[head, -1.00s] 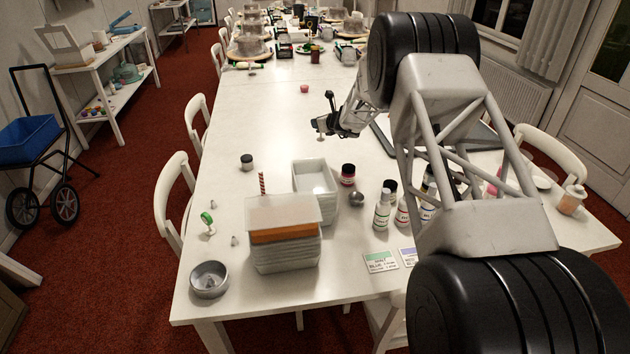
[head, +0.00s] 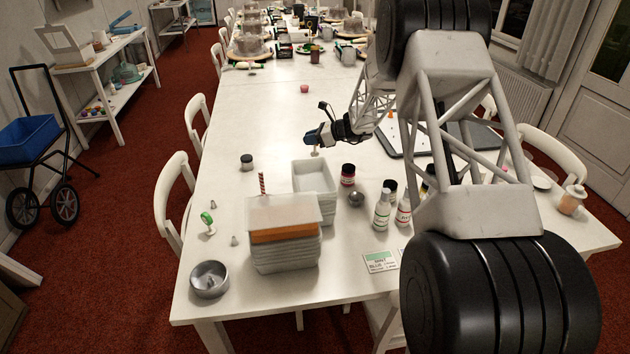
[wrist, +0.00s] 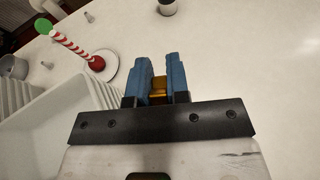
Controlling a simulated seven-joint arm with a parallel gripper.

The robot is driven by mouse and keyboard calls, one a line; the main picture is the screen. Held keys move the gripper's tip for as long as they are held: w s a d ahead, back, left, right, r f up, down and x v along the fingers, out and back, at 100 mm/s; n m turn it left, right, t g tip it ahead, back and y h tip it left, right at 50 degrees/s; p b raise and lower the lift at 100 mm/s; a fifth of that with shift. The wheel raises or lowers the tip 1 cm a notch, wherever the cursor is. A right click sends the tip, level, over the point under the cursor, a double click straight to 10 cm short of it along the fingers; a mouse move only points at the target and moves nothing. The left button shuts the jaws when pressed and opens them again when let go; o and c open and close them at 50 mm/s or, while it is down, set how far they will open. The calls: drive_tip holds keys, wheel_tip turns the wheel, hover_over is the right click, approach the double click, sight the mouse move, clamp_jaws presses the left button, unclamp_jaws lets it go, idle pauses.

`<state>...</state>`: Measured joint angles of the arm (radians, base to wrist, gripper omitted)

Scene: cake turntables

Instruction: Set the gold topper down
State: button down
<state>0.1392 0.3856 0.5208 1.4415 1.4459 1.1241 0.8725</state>
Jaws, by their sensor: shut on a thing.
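My gripper (head: 308,138) is over the table, behind the white containers. In the wrist view, its blue fingers (wrist: 158,68) are shut on a small gold piece, the gold topper (wrist: 158,88), of which only a part shows between them. In the head view the gold is not clear; a small pale bit (head: 315,151) shows just under the gripper. I cannot tell how far the topper is above the white table (head: 260,115).
White containers (head: 315,178) stand nearest, with a red-striped stick (head: 262,183) beside them. A dark jar (head: 247,162) is left of the gripper; a red jar (head: 348,174) and bottles (head: 382,210) are at right. The table left of the gripper and beyond is mostly clear.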

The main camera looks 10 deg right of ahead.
sight(316, 152)
drive_tip(key=shift+f, duration=0.1)
drive_tip(key=shift+f, duration=3.05)
drive_tip(key=shift+f, duration=1.85)
drive_tip(key=shift+f, duration=0.6)
drive_tip(key=c, duration=1.1)
unclamp_jaws()
drive_tip(key=shift+r, duration=0.1)
